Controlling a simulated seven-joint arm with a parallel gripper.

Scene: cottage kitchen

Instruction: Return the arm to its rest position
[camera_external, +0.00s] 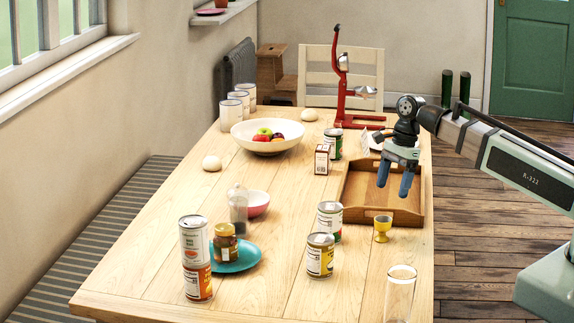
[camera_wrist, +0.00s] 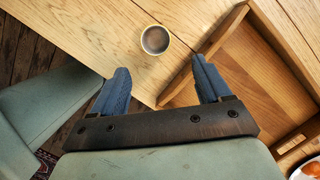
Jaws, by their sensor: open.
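My gripper (camera_external: 395,180) hangs over the wooden tray (camera_external: 410,214) near the right edge of the table. Its two blue fingers are apart with nothing between them. In the wrist view my gripper (camera_wrist: 161,92) is also open and empty, with the tray (camera_wrist: 240,76) to the right. A yellow egg cup (camera_external: 383,229) stands on the table just in front of the tray. It shows as a round cup from above in the wrist view (camera_wrist: 155,40), beyond the fingertips.
Cans (camera_external: 329,220) stand near the tray. A small box (camera_external: 322,159), a red juicer (camera_external: 341,90) and a fruit bowl (camera_external: 245,135) are farther back. Stacked cans (camera_external: 197,260), a teal plate (camera_external: 246,257) and a glass (camera_external: 400,292) are in front. The air above the tray looks clear.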

